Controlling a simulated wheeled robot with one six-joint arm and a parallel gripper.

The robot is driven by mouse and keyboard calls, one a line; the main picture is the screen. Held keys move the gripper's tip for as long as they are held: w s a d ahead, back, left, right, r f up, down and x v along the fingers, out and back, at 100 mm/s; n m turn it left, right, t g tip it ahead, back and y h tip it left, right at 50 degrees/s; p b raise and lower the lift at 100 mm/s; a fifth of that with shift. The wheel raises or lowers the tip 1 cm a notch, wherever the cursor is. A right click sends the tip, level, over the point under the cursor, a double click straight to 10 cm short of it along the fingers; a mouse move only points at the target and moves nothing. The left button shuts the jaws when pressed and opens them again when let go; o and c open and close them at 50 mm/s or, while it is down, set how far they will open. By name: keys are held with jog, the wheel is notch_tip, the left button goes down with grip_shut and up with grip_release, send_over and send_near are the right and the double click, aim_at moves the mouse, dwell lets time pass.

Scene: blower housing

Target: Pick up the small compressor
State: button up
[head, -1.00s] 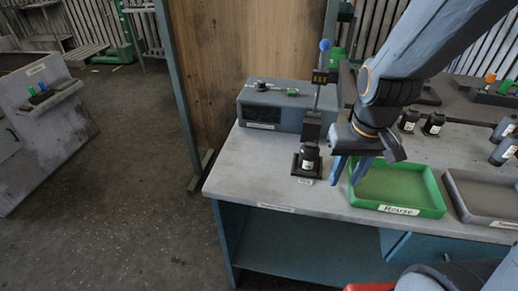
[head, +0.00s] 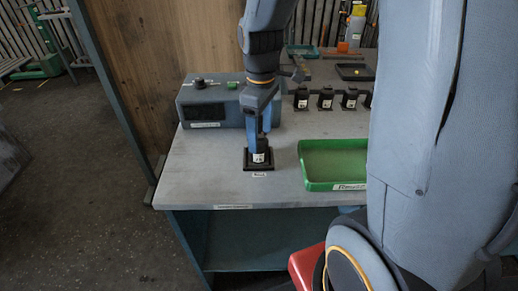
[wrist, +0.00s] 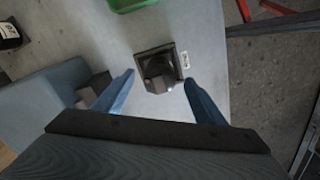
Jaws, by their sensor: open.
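A small black cylindrical part with a white label (head: 259,157), which looks like the small compressor, stands upright on a dark square base on the grey bench. In the wrist view the part (wrist: 158,70) shows from above, between and just beyond my fingertips. My gripper (head: 257,143) is over it, pointing down, with its blue fingers apart. In the wrist view my gripper (wrist: 159,80) is open, one finger on each side of the part. I cannot tell whether the fingers touch it.
A blue-grey box with knobs (head: 212,101) stands close behind on the left. A green tray (head: 335,165) lies to the right. Several similar black parts (head: 325,98) stand in a row at the back. Bare bench (head: 205,165) lies left of the part.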

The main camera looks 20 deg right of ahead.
jog(key=shift+w+a+f+p, duration=0.1)
jog(key=shift+f+p, duration=0.35)
jog(key=shift+f, duration=1.05)
jog(key=shift+a+f+p, duration=0.1)
jog(key=shift+f+p, duration=0.3)
jog(key=shift+f, duration=1.1)
jog(key=c, duration=1.6)
